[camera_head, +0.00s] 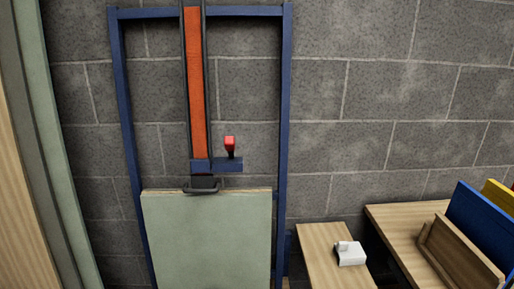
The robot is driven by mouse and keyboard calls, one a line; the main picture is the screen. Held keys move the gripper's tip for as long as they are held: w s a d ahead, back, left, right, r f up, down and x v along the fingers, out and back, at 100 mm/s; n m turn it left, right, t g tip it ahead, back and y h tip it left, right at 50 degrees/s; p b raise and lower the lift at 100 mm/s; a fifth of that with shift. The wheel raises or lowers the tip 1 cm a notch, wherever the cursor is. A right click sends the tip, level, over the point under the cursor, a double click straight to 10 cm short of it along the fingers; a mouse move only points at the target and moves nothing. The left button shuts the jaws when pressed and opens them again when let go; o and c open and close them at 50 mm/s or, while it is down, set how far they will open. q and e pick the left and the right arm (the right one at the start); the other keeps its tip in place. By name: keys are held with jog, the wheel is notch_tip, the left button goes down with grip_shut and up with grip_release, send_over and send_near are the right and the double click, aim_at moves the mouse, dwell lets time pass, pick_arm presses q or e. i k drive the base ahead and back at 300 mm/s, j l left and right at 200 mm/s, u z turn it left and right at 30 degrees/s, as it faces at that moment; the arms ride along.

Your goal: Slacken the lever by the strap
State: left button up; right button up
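An orange strap (197,85) runs down between two dark rails inside a blue frame (286,120). At its lower end is a blue crossbar (228,165) with a short dark lever carrying a red knob (230,142), just right of the strap. The lever stands roughly upright. A dark clamp (203,184) below the crossbar meets the top edge of a pale green panel (207,235). Neither of my grippers is in view.
A wooden table (320,243) at the lower right bears a small white block-like object (350,254). Farther right, a wooden surface (390,216) holds a rack (455,255) with a blue panel (482,222) and a yellow panel (497,195). Pale panels stand at the left edge.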

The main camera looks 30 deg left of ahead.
aim_at(229, 140)
jog(key=i+l+u, duration=0.15)
jog(key=l+u, duration=0.4)
jog(key=i+l+u, duration=0.15)
jog(key=l+u, duration=0.15)
jog(key=u, duration=0.7)
jog(key=k+l+z, duration=0.15)
jog(key=z, duration=0.3)
